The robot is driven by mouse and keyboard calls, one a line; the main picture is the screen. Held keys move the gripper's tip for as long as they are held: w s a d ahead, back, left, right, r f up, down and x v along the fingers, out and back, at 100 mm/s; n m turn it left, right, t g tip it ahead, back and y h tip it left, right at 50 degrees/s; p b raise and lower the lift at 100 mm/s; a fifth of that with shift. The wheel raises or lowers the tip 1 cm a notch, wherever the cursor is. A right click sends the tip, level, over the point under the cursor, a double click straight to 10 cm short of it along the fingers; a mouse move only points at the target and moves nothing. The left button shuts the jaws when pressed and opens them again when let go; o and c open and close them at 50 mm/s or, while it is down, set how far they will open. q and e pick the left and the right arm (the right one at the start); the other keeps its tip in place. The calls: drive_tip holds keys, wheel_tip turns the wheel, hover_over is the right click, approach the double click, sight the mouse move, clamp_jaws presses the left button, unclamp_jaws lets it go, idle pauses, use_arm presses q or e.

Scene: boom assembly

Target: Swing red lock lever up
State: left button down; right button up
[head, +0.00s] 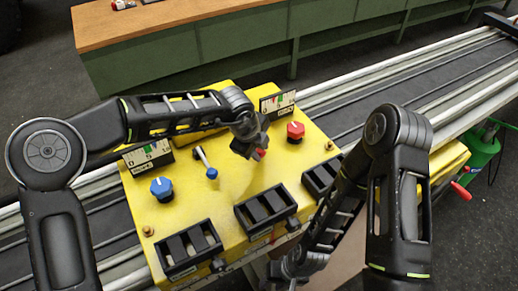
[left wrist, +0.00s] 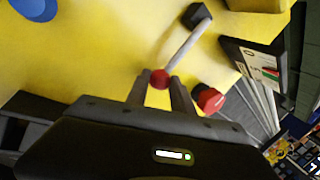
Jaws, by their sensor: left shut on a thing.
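The red lock lever is a grey rod with a red ball end (left wrist: 160,79), rising from a black base on the yellow control box (head: 233,190). Its red tip (head: 259,155) shows just below my left gripper (head: 253,137) in the head view. In the left wrist view my left gripper (left wrist: 160,90) has a finger on either side of the red ball and is shut on it. My right gripper (head: 288,272) is low in the head view, in front of the box; its fingertips cannot be made out.
A blue-tipped lever (head: 212,173), a blue knob (head: 163,188) and a red knob (head: 295,130) stand nearby on the box. Two gauges stand at its back edge, black switch housings (head: 188,247) along its front. A red handle (head: 460,190) sticks out at the right.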

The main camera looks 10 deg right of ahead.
idle(0.9)
use_arm(q)
drive_tip(key=r+g, duration=0.1)
drive_tip(key=w+r+g+h, duration=0.1)
drive_tip(key=shift+a+r+n+g, duration=0.15)
drive_tip(key=shift+r+n+g, duration=0.15)
drive_tip(key=shift+r+g, duration=0.1)
drive_tip(key=shift+w+a+r+g+h, duration=0.15)
drive_tip(key=shift+w+r+g+h, duration=0.2)
drive_tip(key=shift+r+g, duration=0.25)
drive_tip(key=shift+w+a+r+g+h, duration=0.1)
drive_tip(key=shift+w+r+g+h, duration=0.1)
drive_tip(key=shift+r+g+h, duration=0.25)
drive_tip(key=c, duration=1.1)
unclamp_jaws()
